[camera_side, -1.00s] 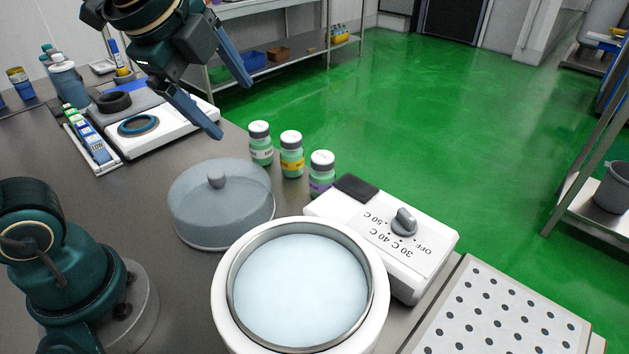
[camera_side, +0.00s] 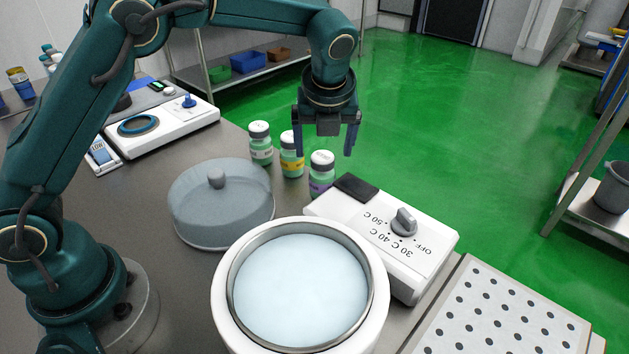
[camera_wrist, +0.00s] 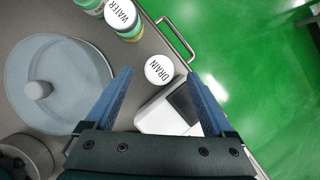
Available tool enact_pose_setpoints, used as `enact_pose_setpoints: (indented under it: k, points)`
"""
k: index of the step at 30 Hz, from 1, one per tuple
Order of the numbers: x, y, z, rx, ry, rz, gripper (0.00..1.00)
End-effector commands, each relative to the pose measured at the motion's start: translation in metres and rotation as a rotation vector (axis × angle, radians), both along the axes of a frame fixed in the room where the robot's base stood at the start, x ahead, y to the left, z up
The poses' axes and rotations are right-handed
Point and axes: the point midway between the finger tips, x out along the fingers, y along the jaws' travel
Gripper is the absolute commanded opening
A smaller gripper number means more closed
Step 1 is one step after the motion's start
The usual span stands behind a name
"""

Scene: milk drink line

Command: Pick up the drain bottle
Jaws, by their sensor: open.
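The drain bottle (camera_wrist: 159,69) shows in the wrist view as a white cap lettered DRAIN, between and just beyond my fingertips. In the side view the bottle with a purple label (camera_side: 321,174), nearest the white control box, stands upright below my gripper (camera_side: 326,150). My gripper is open and empty, pointing down, with its fingers spread above the bottles and apart from them. In the wrist view my gripper (camera_wrist: 158,80) has one blue finger on each side of the drain cap. The bottle's body is mostly hidden under its cap there.
A bottle lettered WATER (camera_wrist: 121,14) stands close by; a yellow-label bottle (camera_side: 292,154) and another green bottle (camera_side: 260,143) stand in the row. A clear domed lid (camera_side: 221,207), a control box (camera_side: 385,235) and a milk-filled pot (camera_side: 300,290) are near. A metal handle (camera_wrist: 176,38) edges the table.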

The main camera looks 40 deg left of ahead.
Motion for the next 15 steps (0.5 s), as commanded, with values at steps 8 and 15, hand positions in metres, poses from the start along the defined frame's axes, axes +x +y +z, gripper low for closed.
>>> enact_pose_setpoints:
  k: [8,15]
  points:
    - [0.008,0.010,-0.032,0.000,0.003,0.002,0.88]
    - [0.010,0.012,-0.037,-0.001,-0.001,0.002,0.88]
